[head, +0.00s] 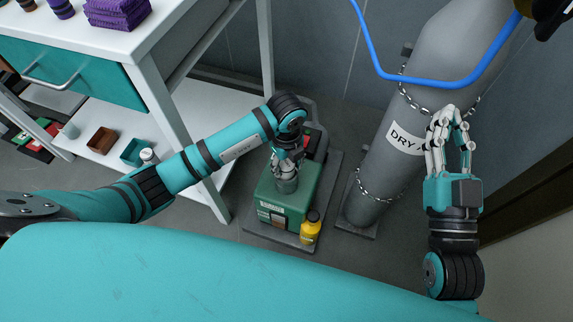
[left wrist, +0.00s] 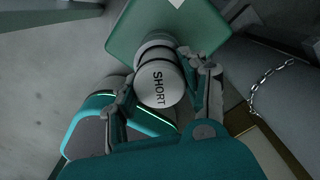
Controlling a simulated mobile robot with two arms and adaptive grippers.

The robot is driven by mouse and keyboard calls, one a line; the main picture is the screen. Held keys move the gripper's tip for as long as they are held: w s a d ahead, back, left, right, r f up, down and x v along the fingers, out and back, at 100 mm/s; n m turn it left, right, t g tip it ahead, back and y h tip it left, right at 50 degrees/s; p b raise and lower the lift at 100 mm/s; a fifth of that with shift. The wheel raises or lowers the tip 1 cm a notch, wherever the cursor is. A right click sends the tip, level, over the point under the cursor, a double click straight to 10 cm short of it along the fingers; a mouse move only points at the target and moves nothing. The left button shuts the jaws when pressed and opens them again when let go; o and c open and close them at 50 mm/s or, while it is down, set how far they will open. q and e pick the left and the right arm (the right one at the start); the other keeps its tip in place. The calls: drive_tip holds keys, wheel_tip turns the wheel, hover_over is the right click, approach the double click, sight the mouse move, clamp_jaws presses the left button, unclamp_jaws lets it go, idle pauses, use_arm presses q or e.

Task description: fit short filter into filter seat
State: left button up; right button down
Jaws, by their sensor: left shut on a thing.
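The short filter (left wrist: 158,86) is a pale cylinder with "SHORT" on its end and dark bands, seen end-on in the left wrist view. My left gripper (left wrist: 160,72) is shut on it, with fingers on both sides. In the head view my left gripper (head: 287,166) is over the top of a green pump box (head: 300,203). My right gripper (head: 452,133) is open and empty, in front of the grey gas cylinder.
A yellow bottle (head: 311,228) stands at the box's front right corner on a grey base plate (head: 262,233). The gas cylinder (head: 385,160), chained and marked "DRY", stands to the right. A white bench (head: 165,30) with lower-shelf bins is at the left.

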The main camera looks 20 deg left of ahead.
drive_tip(key=shift+s+r, duration=0.1)
drive_tip(key=shift+r, duration=0.05)
use_arm(q)
drive_tip(key=shift+f, duration=0.2)
use_arm(e)
drive_tip(key=shift+r, duration=0.15)
use_arm(q)
drive_tip(key=o, duration=1.2)
drive_tip(key=shift+r, duration=0.1)
